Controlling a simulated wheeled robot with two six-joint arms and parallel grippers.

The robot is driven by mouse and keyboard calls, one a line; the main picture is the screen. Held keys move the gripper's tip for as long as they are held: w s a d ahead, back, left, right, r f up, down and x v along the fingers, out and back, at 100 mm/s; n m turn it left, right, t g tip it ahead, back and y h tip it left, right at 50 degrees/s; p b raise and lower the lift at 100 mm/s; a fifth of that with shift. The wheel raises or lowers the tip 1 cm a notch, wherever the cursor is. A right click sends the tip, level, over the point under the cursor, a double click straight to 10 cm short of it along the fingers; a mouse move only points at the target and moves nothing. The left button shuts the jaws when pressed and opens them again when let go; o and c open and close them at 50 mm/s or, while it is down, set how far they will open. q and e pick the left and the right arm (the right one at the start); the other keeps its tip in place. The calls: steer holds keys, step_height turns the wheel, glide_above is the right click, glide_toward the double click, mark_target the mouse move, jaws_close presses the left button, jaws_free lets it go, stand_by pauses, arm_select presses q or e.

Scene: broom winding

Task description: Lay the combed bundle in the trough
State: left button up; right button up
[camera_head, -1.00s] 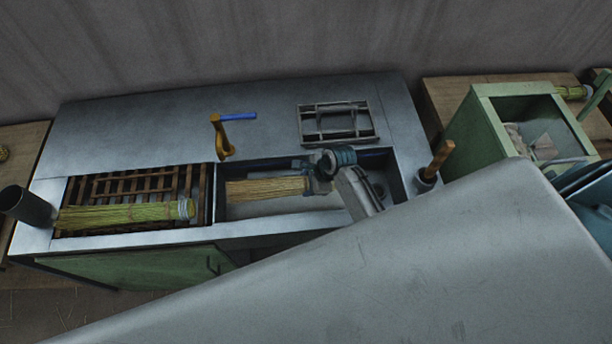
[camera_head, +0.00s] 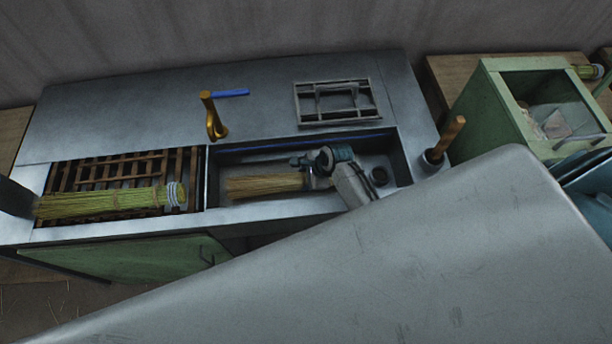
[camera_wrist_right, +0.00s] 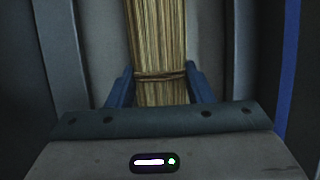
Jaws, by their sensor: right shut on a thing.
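A straw-coloured bundle (camera_head: 265,185) lies level inside the outline of the sunken metal trough (camera_head: 395,158), close to its front edge. My right gripper (camera_head: 312,181) is shut on the bundle's right end. In the right wrist view the bundle (camera_wrist_right: 158,40) runs straight away between the two blue fingers (camera_wrist_right: 160,92), with a dark tie around it at the fingers. I cannot tell whether the bundle touches the trough floor. My left gripper is out of view.
A greener bundle (camera_head: 110,200) with a pale binding lies on the wooden slatted rack (camera_head: 140,167) at left. A brass tap (camera_head: 215,120) stands behind the trough, beside a metal frame (camera_head: 335,102). A wooden handle (camera_head: 448,138) stands in a cup at right.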

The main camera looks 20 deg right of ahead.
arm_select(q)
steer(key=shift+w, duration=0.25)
arm_select(e)
steer(key=o, duration=1.1)
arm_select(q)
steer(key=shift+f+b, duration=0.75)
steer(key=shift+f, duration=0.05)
arm_select(e)
steer(key=v, duration=1)
steer(key=shift+s+d+r, duration=0.1)
steer(key=shift+r, duration=0.25)
